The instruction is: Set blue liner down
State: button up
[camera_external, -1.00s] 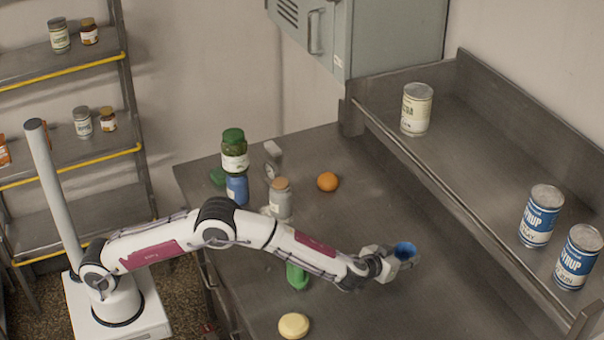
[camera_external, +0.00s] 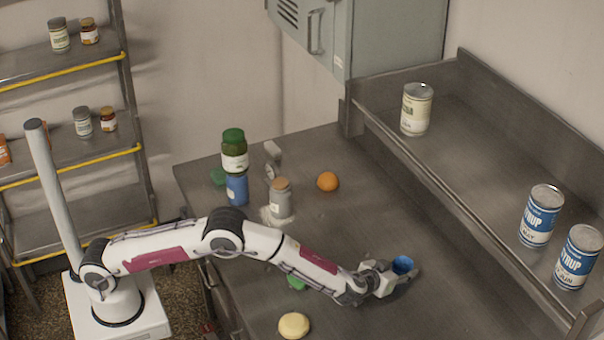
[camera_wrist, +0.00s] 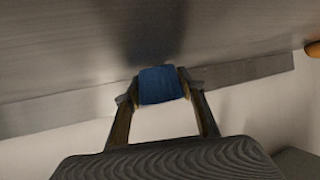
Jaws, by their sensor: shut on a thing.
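The blue liner (camera_external: 403,264) is a small blue cup-like piece at the end of my arm, over the right part of the steel counter. My gripper (camera_external: 398,274) is shut on it. In the wrist view the blue liner (camera_wrist: 161,85) sits between the two fingertips of my gripper (camera_wrist: 160,90), with a dark shadow on the steel surface beside it. I cannot tell whether the liner touches the counter (camera_external: 350,240) or is just above it.
An orange (camera_external: 327,181), a grey jar (camera_external: 281,200) and a green-lidded jar (camera_external: 234,150) above a blue container (camera_external: 237,188) stand farther back. A yellow round item (camera_external: 294,326) lies at the front. A raised shelf (camera_external: 470,180) with cans borders the right. Counter around the gripper is clear.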

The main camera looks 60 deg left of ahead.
jog(key=shift+f, duration=0.35)
jog(key=o, duration=0.6)
jog(key=shift+o, duration=0.2)
jog(key=shift+r, duration=0.15)
jog(key=shift+v, duration=1.05)
jog(key=v, duration=1)
